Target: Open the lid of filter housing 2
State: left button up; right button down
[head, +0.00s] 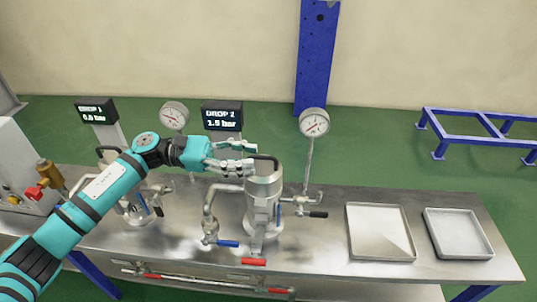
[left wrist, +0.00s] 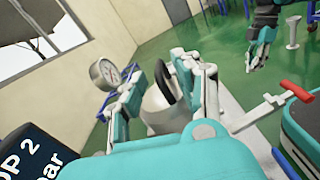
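Filter housing 2 (head: 263,205) is a metal canister on the steel bench, with a black lid handle (head: 268,160) on top. The display behind it (head: 221,118) reads "DROP 2 1.5 bar". My left gripper (head: 252,158) is at the handle. In the left wrist view its fingers stand apart, with the black handle (left wrist: 163,82) between them; I cannot tell if they touch it. A blue-handled valve (head: 228,243), a black-handled valve (head: 317,214) and a red lever (head: 253,262) are around the housing. My right gripper (left wrist: 258,58) shows small in the left wrist view, its fingers unclear.
Filter housing 1 (head: 138,213) is partly hidden behind my left arm; its display (head: 95,112) reads "DROP 1 0.0 bar". Pressure gauges (head: 314,122) (head: 174,115) stand on pipes. Two empty trays (head: 380,257) (head: 459,254) lie at the bench's right.

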pick_arm(q)
jog(key=d, duration=0.5)
grip_shut()
jog(key=shift+w, duration=0.1)
dwell(0.3)
